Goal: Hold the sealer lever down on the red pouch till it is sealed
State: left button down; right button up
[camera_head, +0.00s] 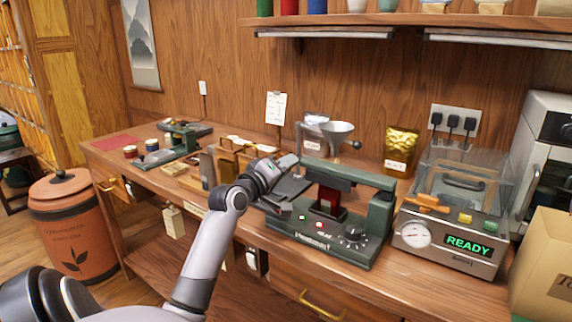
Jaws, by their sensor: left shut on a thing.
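The green sealer (330,243) stands on the counter in front of me, with a dial and small green and red lights on its front. Its upper arm with the lever (345,177) runs above the base, slightly raised at its left end. The red pouch (328,201) stands in the sealer under that arm; its upper edge is hidden. My left gripper (288,163) is at the left end of the lever and shut on it; the fingertips are small and partly hidden. My right gripper is out of view.
A vacuum machine (450,245) reading "READY" stands right of the sealer, with a cardboard box (545,265) beyond it. A gold pouch (401,150) and a funnel stand (338,132) are behind. Wooden boxes (232,155) and a second green device (180,140) lie left.

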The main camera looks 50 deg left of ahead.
pick_arm(q)
jog(key=shift+f, duration=0.4)
jog(key=c, duration=1)
grip_release()
jog(key=shift+r, duration=0.1)
jog(key=shift+s, duration=0.1)
jog(key=v, duration=0.7)
